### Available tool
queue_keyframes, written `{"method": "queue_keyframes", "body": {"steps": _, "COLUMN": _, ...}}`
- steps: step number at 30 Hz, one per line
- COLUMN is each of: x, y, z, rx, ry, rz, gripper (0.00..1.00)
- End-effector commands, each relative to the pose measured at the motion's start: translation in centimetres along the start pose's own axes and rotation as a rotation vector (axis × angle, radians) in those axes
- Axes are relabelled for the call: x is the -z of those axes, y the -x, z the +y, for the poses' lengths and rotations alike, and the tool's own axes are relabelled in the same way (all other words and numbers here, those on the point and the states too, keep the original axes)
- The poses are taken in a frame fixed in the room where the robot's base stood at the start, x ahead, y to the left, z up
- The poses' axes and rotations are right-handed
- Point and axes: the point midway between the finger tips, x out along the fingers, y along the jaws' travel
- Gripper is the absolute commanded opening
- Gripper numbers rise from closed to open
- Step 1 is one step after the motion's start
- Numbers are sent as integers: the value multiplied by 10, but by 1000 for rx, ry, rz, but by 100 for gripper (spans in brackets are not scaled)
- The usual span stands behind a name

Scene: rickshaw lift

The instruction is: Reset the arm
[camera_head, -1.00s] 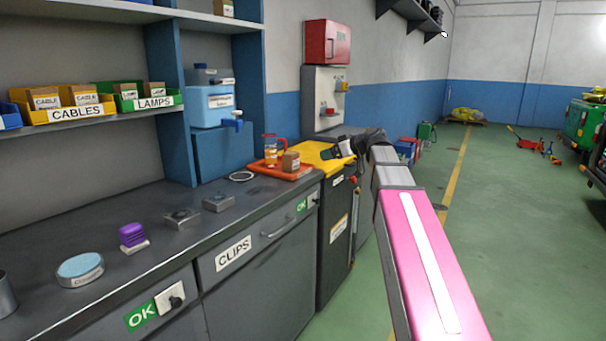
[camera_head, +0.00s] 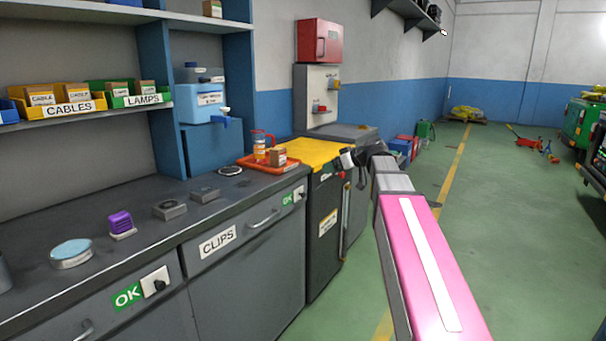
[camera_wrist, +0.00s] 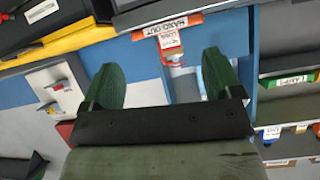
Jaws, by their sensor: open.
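My arm, with a pink and white link, reaches forward over the floor in the head view. My gripper (camera_head: 345,160) is at its far end, small and partly hidden by the wrist, beside the yellow-topped cabinet (camera_head: 318,152). In the wrist view, my gripper (camera_wrist: 160,85) shows two green fingers spread wide apart with nothing between them. Beyond the fingers are the wall and an orange tray (camera_wrist: 168,27) holding a labelled box.
A dark workbench (camera_head: 120,215) runs along the left, with a purple block (camera_head: 120,223) and a blue-topped round tin (camera_head: 72,252) on it. The orange tray (camera_head: 262,165) sits at its far end.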

Motion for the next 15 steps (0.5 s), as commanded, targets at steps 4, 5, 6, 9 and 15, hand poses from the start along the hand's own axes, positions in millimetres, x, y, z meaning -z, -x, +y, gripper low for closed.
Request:
{"method": "queue_keyframes", "body": {"steps": 4, "x": -35, "y": -11, "z": -5, "rx": -11, "ry": -66, "rz": -68, "gripper": 85}}
{"method": "queue_keyframes", "body": {"steps": 5, "x": -42, "y": -13, "z": -5, "rx": -15, "ry": -82, "rz": -83, "gripper": 85}}
{"method": "queue_keyframes", "body": {"steps": 6, "x": -54, "y": -16, "z": -7, "rx": -20, "ry": -104, "rz": -106, "gripper": 85}}
{"method": "queue_keyframes", "body": {"steps": 9, "x": -86, "y": -25, "z": -12, "rx": -37, "ry": -167, "rz": -172, "gripper": 85}}
{"method": "queue_keyframes", "body": {"steps": 15, "x": -181, "y": -41, "z": -30, "rx": -107, "ry": -344, "rz": -364, "gripper": 85}}
